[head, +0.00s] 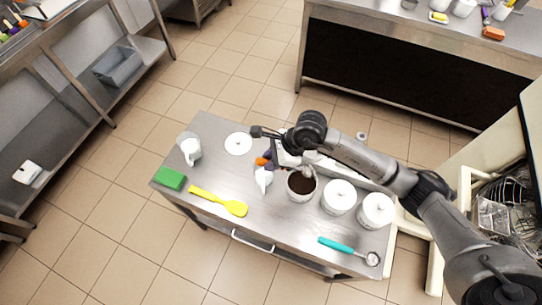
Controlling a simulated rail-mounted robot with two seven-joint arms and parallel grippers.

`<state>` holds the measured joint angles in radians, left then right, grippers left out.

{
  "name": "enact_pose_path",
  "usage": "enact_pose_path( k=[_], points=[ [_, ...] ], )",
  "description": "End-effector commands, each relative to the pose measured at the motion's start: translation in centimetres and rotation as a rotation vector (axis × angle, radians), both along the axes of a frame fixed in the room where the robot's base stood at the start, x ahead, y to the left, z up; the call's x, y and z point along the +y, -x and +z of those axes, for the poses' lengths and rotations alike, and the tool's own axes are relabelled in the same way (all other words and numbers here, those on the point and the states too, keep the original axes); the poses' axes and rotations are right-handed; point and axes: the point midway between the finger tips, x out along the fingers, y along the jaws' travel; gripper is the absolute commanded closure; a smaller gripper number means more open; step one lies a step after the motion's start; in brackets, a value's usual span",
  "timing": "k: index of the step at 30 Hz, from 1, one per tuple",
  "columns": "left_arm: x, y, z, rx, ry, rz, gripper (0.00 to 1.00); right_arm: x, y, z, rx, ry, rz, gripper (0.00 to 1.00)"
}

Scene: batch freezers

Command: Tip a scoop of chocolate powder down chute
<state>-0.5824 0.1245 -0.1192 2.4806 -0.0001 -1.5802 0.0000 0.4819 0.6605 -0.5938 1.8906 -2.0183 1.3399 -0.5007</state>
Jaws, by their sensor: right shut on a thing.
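An open white tub (301,196) of dark brown powder (301,183) stands on the steel table (213,222). My right gripper (290,163) reaches in from the right, just above the tub's far side. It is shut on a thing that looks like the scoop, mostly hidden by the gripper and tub. Whether powder is in it, I cannot tell. A white round lid (238,143) lies flat at the table's back left. No chute can be made out. My left gripper is not in view.
Two lidded white tubs (339,197) (377,211) stand right of the open one. A white jug (263,180) is left of it. A yellow spatula (220,201), green sponge (169,178), another jug (190,152) and turquoise-handled tool (345,247) lie around. The table's front middle is clear.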

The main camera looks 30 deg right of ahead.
Motion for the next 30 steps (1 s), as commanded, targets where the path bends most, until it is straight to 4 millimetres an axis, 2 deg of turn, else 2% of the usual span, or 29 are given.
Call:
enact_pose_path(
  k=[30],
  points=[
    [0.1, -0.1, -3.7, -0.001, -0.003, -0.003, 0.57, 0.0, 0.0, -6.3, -0.001, -0.004, -0.011, 1.0]
  ],
)
